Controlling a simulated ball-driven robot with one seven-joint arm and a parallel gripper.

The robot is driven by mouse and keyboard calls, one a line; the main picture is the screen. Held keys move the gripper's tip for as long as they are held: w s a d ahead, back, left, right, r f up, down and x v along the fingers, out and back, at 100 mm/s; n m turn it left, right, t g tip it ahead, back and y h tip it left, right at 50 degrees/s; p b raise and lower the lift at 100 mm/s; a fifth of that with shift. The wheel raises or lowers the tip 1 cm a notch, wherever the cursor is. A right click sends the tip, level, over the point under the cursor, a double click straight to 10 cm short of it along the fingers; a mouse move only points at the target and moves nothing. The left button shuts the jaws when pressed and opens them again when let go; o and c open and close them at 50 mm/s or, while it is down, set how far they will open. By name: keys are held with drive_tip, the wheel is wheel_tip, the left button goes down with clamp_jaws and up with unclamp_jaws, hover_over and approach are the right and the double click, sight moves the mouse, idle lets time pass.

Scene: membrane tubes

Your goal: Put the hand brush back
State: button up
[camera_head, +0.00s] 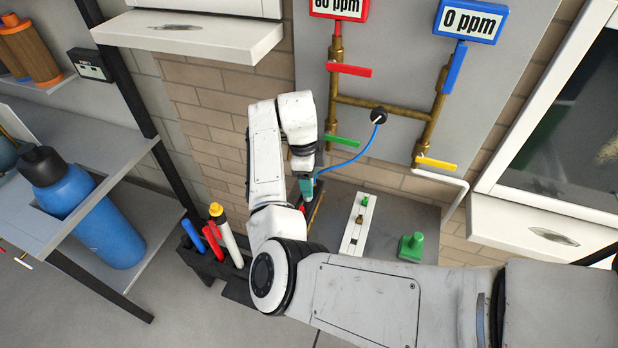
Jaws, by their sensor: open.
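My gripper (306,180) points down in front of the grey panel, above the grey bench surface, and is partly hidden by my own arm. It is open. A small teal piece (307,188) shows at its tip; I cannot tell whether it is part of the gripper or a handle between the fingers. A dark, narrow shape with a brown edge (316,212) lies just below it, mostly hidden by the arm. I cannot make out the hand brush for certain.
A black holder (208,266) with blue, red and white-yellow tools stands left of my arm. A white rack (357,226) and green knob piece (411,247) are to the right. Brass pipes (385,105) with coloured levers and a blue hose (347,163) are behind. A blue bottle (95,218) is on the left shelf.

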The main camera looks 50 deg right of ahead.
drive_tip(key=r+p, duration=0.1)
drive_tip(key=r, duration=0.1)
drive_tip(key=r+p, duration=0.1)
drive_tip(key=r, duration=0.2)
drive_tip(key=r+p, duration=0.1)
drive_tip(key=r, duration=0.1)
drive_tip(key=shift+w+a+r+p, duration=0.2)
drive_tip(key=shift+w+p, duration=0.1)
drive_tip(key=shift+w, duration=0.1)
drive_tip(key=s+d+f+n+t+h, duration=0.1)
drive_tip(key=s+d+f+n+h, duration=0.1)
drive_tip(key=s+n, duration=0.45)
drive_tip(key=s+d+f+n+h, duration=0.2)
drive_tip(key=s+f+n, duration=0.1)
drive_tip(key=s+n, duration=0.35)
drive_tip(key=s+a+f+n+y, duration=0.2)
drive_tip(key=s+a+n, duration=0.5)
drive_tip(key=a+n, duration=0.1)
drive_tip(key=s+a+f+n+t+y, duration=0.1)
drive_tip(key=s+a+f+n+y, duration=0.1)
drive_tip(key=s+a+n, duration=0.5)
drive_tip(key=a+n, duration=0.1)
drive_tip(key=a, duration=0.2)
drive_tip(key=shift+a+f, duration=0.15)
drive_tip(key=shift+f, duration=0.2)
